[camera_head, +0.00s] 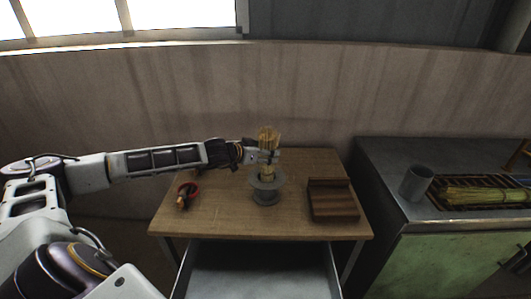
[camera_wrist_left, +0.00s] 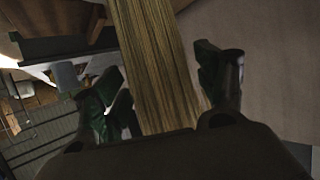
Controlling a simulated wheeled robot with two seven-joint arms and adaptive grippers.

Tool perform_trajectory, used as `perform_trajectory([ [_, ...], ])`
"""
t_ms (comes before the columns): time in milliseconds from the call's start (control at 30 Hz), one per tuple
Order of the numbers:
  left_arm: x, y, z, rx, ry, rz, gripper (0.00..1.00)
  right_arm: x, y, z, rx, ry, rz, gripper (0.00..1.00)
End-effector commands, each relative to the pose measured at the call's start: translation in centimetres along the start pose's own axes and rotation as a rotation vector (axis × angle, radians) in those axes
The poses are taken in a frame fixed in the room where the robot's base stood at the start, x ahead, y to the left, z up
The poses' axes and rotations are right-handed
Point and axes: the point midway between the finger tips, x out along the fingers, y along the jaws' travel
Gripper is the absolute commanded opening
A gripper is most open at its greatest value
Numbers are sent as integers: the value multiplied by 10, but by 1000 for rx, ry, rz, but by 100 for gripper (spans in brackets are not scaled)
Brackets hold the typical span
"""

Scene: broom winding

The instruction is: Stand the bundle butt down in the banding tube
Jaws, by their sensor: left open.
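The straw bundle (camera_head: 268,138) stands upright, its lower end inside the grey banding tube (camera_head: 265,190) on the wooden table. My left gripper (camera_head: 265,157) is at the bundle's upper part, above the tube's rim. In the left wrist view the bundle (camera_wrist_left: 155,65) runs between the two fingers of my left gripper (camera_wrist_left: 170,90), which are apart, with a gap beside the straw. How deep the bundle's butt sits in the tube is hidden by the tube wall. My right gripper is not in view.
A dark wooden block (camera_head: 332,199) lies right of the tube. A red ring-like item (camera_head: 187,194) lies at the table's left. An open drawer (camera_head: 262,270) is below. A grey cup (camera_head: 416,182) and more straw (camera_head: 485,195) are on the right counter.

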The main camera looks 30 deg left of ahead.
Motion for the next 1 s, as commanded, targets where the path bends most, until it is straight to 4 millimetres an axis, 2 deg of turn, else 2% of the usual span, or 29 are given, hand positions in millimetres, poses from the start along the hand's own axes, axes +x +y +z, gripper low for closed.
perform_trajectory([
  [467,-4,-1,1,0,-1,-3,72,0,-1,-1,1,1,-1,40],
  [1000,-29,0,0,2,-1,0,72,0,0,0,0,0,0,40],
])
